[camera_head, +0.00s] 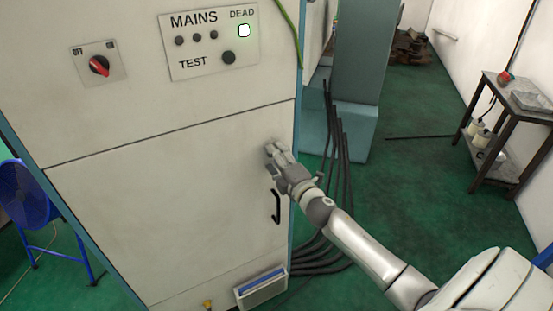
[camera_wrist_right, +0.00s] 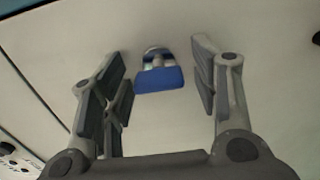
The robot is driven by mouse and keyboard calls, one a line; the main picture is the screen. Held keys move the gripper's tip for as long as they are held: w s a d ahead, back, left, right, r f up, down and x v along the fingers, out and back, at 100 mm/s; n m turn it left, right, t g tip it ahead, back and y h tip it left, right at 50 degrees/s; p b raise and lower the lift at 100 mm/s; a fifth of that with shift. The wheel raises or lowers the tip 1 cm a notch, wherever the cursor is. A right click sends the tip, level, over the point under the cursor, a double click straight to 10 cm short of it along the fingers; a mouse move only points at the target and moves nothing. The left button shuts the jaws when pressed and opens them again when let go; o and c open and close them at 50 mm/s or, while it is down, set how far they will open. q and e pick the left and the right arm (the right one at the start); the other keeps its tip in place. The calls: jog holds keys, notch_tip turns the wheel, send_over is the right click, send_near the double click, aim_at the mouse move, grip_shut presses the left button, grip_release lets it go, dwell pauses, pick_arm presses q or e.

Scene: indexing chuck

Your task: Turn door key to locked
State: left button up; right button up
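The door key shows in the right wrist view as a blue key head (camera_wrist_right: 160,79) in a metallic lock (camera_wrist_right: 157,53) on the pale cabinet door (camera_head: 170,200). My right gripper (camera_head: 272,150) is at the door's right side, above the black door handle (camera_head: 277,206). In the wrist view my right gripper (camera_wrist_right: 160,90) is open, with one finger on each side of the key and a gap to both. In the head view the gripper and hand hide the key and lock. My left gripper is not in view.
Above the door are a red rotary switch (camera_head: 99,65) and a MAINS panel (camera_head: 210,40) with its DEAD lamp (camera_head: 244,31) lit. Black cables (camera_head: 340,150) run beside the cabinet on the right. A blue fan (camera_head: 25,195) stands left, and a side table (camera_head: 508,120) stands far right.

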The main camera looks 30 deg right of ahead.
jog(key=s, duration=1.2)
jog(key=shift+a, duration=0.45)
jog(key=s+a+f+m+g, duration=0.1)
jog(key=s+f+m+g, duration=0.25)
jog(key=f, duration=0.85)
jog(key=s+f+m+g, duration=0.2)
jog(key=s+f, duration=0.3)
jog(key=f, duration=0.7)
jog(key=s+a+f+m+g, duration=0.1)
jog(key=s+f+m+g, duration=0.25)
jog(key=f, duration=0.95)
jog(key=s+a+f+m+g, duration=0.2)
jog(key=s+f, duration=0.4)
jog(key=s, duration=0.4)
jog(key=s+a+f+m+g, duration=0.2)
jog(key=s+a+f, duration=0.3)
jog(key=s, duration=0.5)
jog(key=s+a+f+m+g+y, duration=0.1)
jog(key=s+a+f+g, duration=0.3)
jog(key=s+f, duration=0.4)
jog(key=shift+s+m, duration=0.4)
jog(key=shift+s, duration=0.5)
jog(key=shift+a, duration=0.1)
